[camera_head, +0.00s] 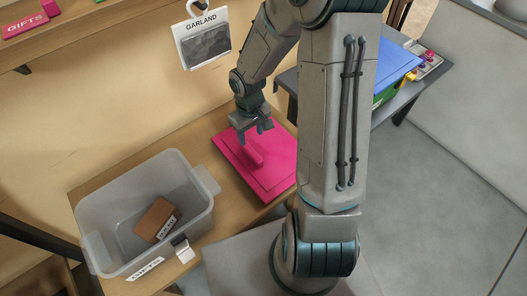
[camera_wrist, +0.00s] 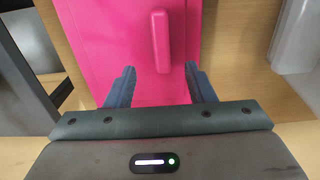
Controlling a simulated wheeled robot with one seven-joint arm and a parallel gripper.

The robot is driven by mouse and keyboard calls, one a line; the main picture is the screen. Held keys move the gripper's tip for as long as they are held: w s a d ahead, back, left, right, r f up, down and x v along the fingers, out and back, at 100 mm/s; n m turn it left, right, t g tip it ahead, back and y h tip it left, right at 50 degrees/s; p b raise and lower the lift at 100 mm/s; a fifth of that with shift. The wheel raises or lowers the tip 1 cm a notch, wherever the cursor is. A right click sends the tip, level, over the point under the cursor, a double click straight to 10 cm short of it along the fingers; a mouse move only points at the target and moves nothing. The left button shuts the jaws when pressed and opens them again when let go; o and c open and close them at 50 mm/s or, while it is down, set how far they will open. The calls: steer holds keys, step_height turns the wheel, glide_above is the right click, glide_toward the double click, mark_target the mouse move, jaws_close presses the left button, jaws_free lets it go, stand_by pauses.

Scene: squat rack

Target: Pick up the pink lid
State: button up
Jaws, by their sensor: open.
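The pink lid (camera_head: 273,184) lies flat on the wooden table, with a raised bar handle (camera_head: 253,155) on top. My gripper (camera_head: 255,130) is above the lid, close to the handle's far end in the head view. In the wrist view the lid (camera_wrist: 110,40) fills the upper middle, and its handle (camera_wrist: 160,42) stands ahead of and between the two fingers. My gripper (camera_wrist: 160,88) is open and empty, with its fingertips on either side of the handle's line. I cannot tell the exact height of the fingertips over the lid. My arm hides the lid's right edge in the head view.
A grey bin (camera_head: 100,222) holding a brown box (camera_head: 155,219) stands left of the lid on the table (camera_head: 105,180). A GARLAND tag (camera_head: 203,40) hangs on the wall behind. A side table (camera_head: 398,101) with a blue-topped item (camera_head: 398,68) stands at right.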

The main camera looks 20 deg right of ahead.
mark_target(252, 151)
step_height(252, 151, down, 10)
steer(key=b, duration=0.3)
steer(key=shift+s+a, duration=0.1)
steer(key=shift+s, duration=0.05)
steer(key=shift+r, duration=0.1)
jaws_close()
